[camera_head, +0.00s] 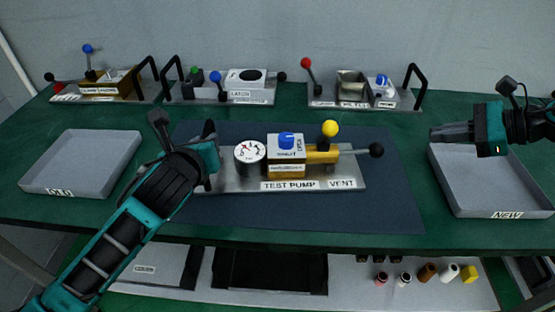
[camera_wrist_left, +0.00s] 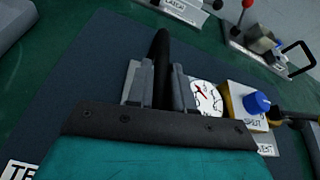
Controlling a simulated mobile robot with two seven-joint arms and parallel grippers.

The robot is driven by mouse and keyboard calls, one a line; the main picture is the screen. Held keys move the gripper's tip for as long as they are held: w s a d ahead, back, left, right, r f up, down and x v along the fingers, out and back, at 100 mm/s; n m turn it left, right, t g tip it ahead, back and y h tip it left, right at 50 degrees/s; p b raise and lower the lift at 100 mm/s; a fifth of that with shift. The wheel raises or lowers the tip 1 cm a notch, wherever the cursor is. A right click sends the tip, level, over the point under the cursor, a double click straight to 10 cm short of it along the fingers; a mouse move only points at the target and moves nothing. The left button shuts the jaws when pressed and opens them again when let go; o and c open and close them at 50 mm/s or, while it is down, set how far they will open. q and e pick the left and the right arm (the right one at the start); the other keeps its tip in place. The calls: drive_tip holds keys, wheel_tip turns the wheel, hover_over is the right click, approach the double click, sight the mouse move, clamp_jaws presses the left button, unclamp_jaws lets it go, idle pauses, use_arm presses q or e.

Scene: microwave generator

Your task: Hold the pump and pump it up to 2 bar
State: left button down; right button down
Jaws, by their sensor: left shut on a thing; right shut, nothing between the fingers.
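The test pump (camera_head: 230,183) sits on the dark mat in the middle of the table. It has a white round gauge (camera_head: 250,152), a blue knob (camera_head: 286,140), a yellow ball knob (camera_head: 330,128) and a lever with a black ball (camera_head: 376,150) at its right end. My left gripper (camera_head: 208,140) is at the pump's left end. In the left wrist view it is shut on the pump's black handle (camera_wrist_left: 161,60), beside the gauge (camera_wrist_left: 206,97). The gauge needle shows, but its reading is too small to tell. My right gripper (camera_head: 435,134) is shut and empty above the right tray, apart from the pump.
A grey tray (camera_head: 80,187) stands at the left and a tray marked NEW (camera_head: 505,212) at the right. Several fixtures with levers stand along the back, such as the latch unit (camera_head: 245,97). Small parts lie on the shelf below. The mat (camera_head: 395,205) right of the pump is clear.

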use_arm(q)
drive_tip(key=shift+s+f, duration=0.1)
drive_tip(key=shift+f, duration=0.25)
drive_tip(key=c, duration=1.3)
unclamp_jaws()
drive_tip(key=o, duration=0.4)
drive_tip(key=shift+r, duration=0.2)
use_arm(e)
drive_tip(key=v, duration=0.7)
use_arm(q)
drive_tip(key=shift+r, duration=0.1)
drive_tip(key=v, duration=1.1)
drive_tip(key=shift+s+r, duration=0.15)
drive_tip(key=shift+s, duration=0.2)
drive_tip(key=shift+s, duration=0.1)
